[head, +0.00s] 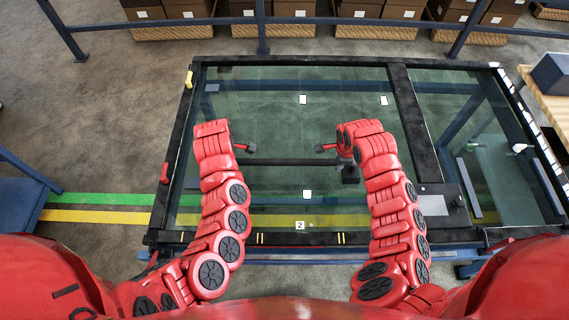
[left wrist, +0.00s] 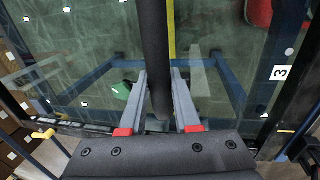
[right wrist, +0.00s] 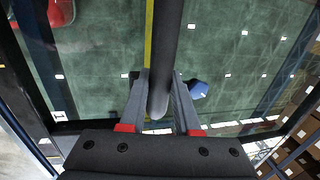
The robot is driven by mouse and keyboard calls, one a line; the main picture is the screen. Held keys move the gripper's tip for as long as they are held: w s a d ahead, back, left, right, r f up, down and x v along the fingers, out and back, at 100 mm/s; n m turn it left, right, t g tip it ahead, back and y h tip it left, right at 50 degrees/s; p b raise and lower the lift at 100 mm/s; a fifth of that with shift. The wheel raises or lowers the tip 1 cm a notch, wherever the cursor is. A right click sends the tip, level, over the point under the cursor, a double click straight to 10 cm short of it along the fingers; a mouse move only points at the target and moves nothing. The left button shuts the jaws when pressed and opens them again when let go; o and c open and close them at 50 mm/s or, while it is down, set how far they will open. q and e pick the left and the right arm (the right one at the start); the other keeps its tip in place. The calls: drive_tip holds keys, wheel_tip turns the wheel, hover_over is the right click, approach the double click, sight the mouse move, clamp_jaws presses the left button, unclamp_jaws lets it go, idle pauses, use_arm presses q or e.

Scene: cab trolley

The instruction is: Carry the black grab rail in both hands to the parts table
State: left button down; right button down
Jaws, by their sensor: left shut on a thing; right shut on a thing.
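The black grab rail (head: 288,162) lies level across the middle of the head view, between my two grippers, over a large glass panel. My left gripper (head: 243,152) is shut on its left end. In the left wrist view the rail (left wrist: 153,50) runs between the two grey fingers. My right gripper (head: 338,152) is shut on the right part, and the right wrist view shows the rail's rounded end (right wrist: 160,100) between the fingers. Which surface is the parts table I cannot tell; a wooden-topped table (head: 545,103) shows at the right edge.
The glass panel in its black frame (head: 172,150) fills the middle. A grey-blue box (head: 553,74) stands on the wooden top. A blue surface (head: 20,205) is at the left edge. A blue railing (head: 160,24) and brown boxes are behind. Bare floor (head: 110,110) lies left of the frame.

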use_arm(q)
drive_tip(key=shift+r, duration=0.1)
idle(0.7)
